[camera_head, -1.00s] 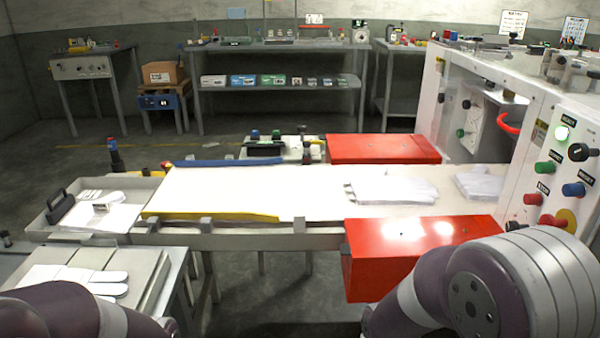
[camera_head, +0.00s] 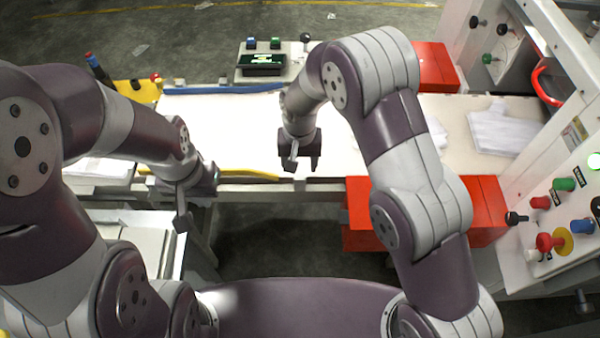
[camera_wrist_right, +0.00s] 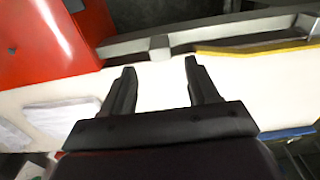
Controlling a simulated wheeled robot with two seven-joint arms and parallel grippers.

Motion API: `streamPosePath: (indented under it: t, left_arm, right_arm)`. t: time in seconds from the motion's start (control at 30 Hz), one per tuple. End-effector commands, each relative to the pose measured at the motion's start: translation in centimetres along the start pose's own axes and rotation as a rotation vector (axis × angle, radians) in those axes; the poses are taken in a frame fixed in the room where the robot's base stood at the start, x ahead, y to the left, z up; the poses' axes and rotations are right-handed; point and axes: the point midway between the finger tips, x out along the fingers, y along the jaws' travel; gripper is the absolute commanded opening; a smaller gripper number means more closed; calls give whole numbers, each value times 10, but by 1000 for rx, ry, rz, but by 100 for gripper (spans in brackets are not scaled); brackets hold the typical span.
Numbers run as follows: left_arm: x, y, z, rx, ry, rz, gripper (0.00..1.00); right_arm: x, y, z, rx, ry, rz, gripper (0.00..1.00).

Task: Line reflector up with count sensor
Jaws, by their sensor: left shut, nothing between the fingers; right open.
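The count sensor may be the black box with a lit green display (camera_head: 262,62) behind the conveyor; I cannot tell for sure. I cannot make out the reflector for certain; a small grey block (camera_wrist_right: 159,47) sits on the conveyor's front rail in the right wrist view. My right gripper (camera_head: 301,166) is open and empty above the near edge of the belt. Its two fingers (camera_wrist_right: 160,66) show over bare white belt in the right wrist view. My left gripper (camera_head: 182,218) is shut and empty, in front of the near rail at the left.
Red covers (camera_head: 487,205) flank the belt. A yellow guide (camera_head: 250,174) and a blue guide (camera_head: 225,89) line its edges. A button panel (camera_head: 560,205) stands at the right.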

Motion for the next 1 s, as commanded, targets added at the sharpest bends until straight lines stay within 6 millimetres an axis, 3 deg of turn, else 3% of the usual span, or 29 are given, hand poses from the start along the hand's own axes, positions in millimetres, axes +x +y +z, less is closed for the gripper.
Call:
streamPosePath:
  t: [0.2, 0.4, 0.8, 1.0]
  left_arm:
    - [-6, 0, -1, 0, 0, 0, 0]
    - [-8, 0, -1, 0, 1, 0, 0]
    - [-8, 0, -1, 0, 0, 0, 0]
    - [-8, 0, -1, 0, 0, 0, 0]
  right_arm:
    - [54, 1, 1, 0, -3, 2, 60]
    - [83, 1, 0, -1, 0, 1, 60]
    - [93, 1, 0, -1, 1, 1, 60]
    - [92, 1, 0, -1, 1, 1, 0]
